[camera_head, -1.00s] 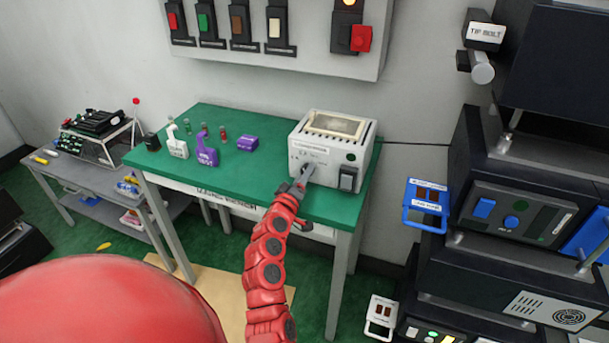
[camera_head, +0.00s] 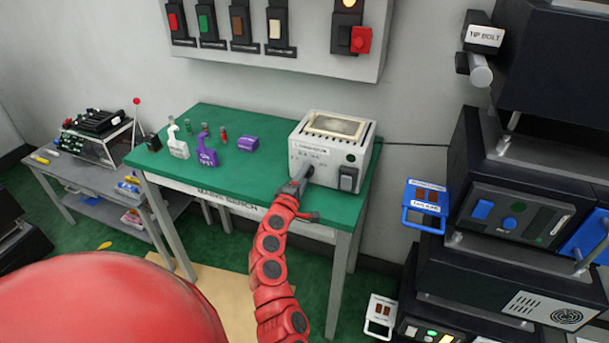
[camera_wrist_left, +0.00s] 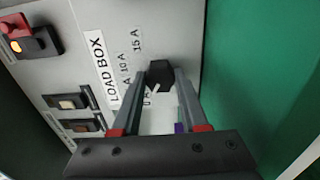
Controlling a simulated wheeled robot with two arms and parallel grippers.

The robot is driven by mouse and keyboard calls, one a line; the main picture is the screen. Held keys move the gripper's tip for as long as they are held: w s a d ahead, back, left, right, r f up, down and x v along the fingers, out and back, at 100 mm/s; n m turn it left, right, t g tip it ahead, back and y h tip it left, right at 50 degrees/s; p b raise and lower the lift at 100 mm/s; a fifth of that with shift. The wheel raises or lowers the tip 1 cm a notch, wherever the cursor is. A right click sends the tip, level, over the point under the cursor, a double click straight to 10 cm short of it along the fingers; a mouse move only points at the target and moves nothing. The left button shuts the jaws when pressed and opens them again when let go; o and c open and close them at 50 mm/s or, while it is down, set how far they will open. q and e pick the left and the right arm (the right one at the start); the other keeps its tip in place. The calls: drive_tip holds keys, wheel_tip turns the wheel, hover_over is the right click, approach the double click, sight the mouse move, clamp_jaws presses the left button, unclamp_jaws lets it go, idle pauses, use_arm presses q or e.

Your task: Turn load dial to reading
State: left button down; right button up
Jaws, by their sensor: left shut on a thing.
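The load box (camera_head: 335,150) is a pale grey box at the right end of the green bench. It also shows in the left wrist view (camera_wrist_left: 75,55), with a LOAD BOX label and ampere marks, including 10 A and 15 A. The load dial is a small black knob (camera_wrist_left: 160,73) beside these marks. A small pale mark shows on its lower left side; I cannot tell its exact reading. My left gripper (camera_head: 305,175) is at the box front, its fingers shut on the knob from both sides. The gripper hides the dial in the head view. My right gripper is not in view.
A dark rocker switch (camera_head: 348,179) is on the box front, right of my gripper. Dark equipment (camera_head: 520,190) stands at the right.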

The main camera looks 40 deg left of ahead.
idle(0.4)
use_arm(q)
drive_tip(key=shift+c, duration=2.2)
unclamp_jaws()
drive_tip(key=b+v, duration=0.2)
drive_tip(key=v, duration=1.5)
drive_tip(key=shift+s+d, duration=0.15)
drive_tip(key=shift+s, duration=0.05)
